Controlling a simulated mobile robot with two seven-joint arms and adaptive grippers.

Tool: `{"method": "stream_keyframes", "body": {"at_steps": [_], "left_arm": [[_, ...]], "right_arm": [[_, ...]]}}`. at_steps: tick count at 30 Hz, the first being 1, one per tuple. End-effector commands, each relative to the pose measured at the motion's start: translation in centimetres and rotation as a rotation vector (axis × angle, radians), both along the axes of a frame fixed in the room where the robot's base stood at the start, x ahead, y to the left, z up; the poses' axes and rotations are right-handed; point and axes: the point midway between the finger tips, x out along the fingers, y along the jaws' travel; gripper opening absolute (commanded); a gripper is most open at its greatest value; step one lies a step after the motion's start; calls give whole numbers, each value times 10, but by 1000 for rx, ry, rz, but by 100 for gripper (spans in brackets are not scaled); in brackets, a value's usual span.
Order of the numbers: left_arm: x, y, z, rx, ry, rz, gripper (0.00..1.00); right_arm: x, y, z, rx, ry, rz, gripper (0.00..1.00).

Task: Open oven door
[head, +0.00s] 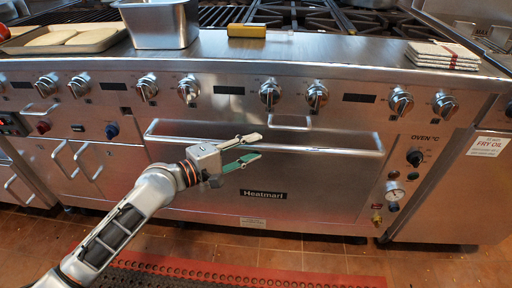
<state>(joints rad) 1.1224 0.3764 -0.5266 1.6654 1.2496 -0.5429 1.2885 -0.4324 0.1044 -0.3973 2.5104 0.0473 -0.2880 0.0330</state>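The oven door (300,185) is a wide steel panel with a "Heatmarl" plate, and it looks closed. Its long bar handle (330,151) runs across the top of the door. My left gripper (258,147) is in front of the door at the handle's left-middle part. Its two fingers point right, with a gap between them, one above the other. They overlap the handle in the picture; I cannot tell whether they touch it. The lower finger looks green. My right gripper is not in view.
Control knobs (269,93) line the panel above the door. On the counter are a steel pan (160,24), a tray (98,40), a yellow-handled tool (247,31) and folded cloths (442,55). A red mat (190,268) lies on the tiled floor.

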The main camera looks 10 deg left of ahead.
Motion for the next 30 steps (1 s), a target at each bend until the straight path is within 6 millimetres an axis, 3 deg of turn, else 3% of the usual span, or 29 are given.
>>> {"method": "stream_keyframes", "body": {"at_steps": [6, 14, 18, 30], "left_arm": [[11, -11, -4, 0, 1, 0, 32], [12, -12, -2, 1, -1, 0, 32], [12, -12, -2, 1, -1, 0, 0], [1, -12, -1, 2, -2, 0, 0]], "right_arm": [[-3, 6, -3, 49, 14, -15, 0], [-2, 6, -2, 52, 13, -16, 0], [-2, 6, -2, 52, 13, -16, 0], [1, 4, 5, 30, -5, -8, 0]]}}
